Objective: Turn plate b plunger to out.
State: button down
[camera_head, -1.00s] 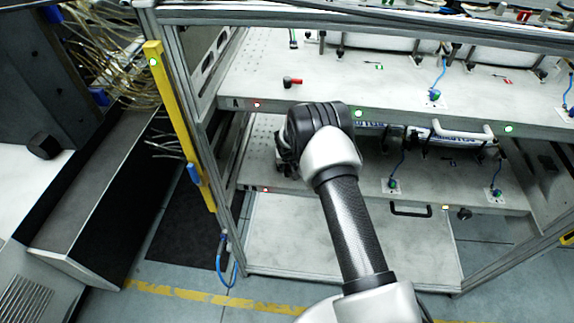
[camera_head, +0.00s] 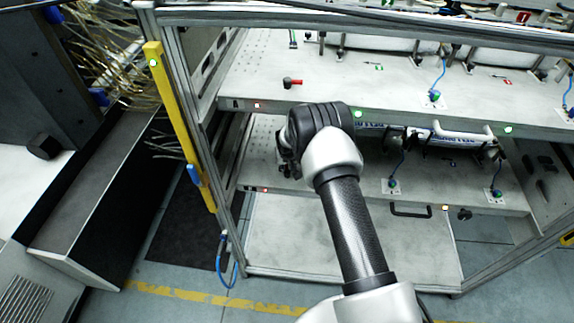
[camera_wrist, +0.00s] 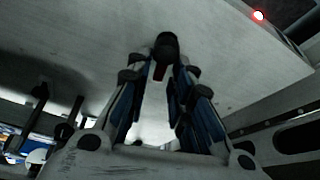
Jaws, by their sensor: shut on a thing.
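A dark knob (camera_wrist: 166,46) with a red part (camera_wrist: 159,72) under it shows between the fingertips of my gripper (camera_wrist: 160,66) in the wrist view. The fingers are closed in on it; its exact turn position is hard to read. In the head view, my gripper (camera_head: 286,160) is at the left part of the lower shelf (camera_head: 330,182), mostly behind my wrist, and the knob is hidden there. A red light (camera_head: 265,189) glows on the lower shelf's front edge; a red light also shows in the wrist view (camera_wrist: 258,15).
The upper shelf (camera_head: 300,98) lies just above my wrist and bears a red-handled plunger (camera_head: 292,83). A yellow post (camera_head: 178,120) stands left. White handled cases (camera_head: 465,134) and blue-cabled connectors (camera_head: 393,184) are to the right. A black handle (camera_head: 411,210) is below the lower shelf.

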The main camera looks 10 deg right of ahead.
jog(key=shift+w+a+f+n+y+b, duration=0.1)
jog(key=shift+n+y+b, duration=0.15)
jog(key=shift+n+b, duration=0.3)
jog(key=shift+a+f+n+y+b, duration=0.1)
jog(key=shift+n+y+b, duration=0.2)
jog(key=shift+n, duration=0.35)
jog(key=n+b, duration=0.2)
jog(key=b, duration=0.2)
jog(key=shift+a+f+y+b, duration=0.1)
jog(key=shift+y+b, duration=0.25)
jog(key=shift+b, duration=0.05)
jog(key=n+b, duration=0.2)
jog(key=b, duration=0.2)
jog(key=shift+a+g+y, duration=0.15)
jog(key=shift+g+y, duration=0.15)
jog(key=shift+y, duration=0.1)
jog(key=shift+a+r+n+b, duration=0.1)
jog(key=shift+r+n+b, duration=0.2)
jog(key=shift+n+b, duration=0.6)
jog(key=shift+s+y, duration=0.2)
jog(key=shift+y, duration=0.1)
jog(key=c, duration=1.7)
grip_release()
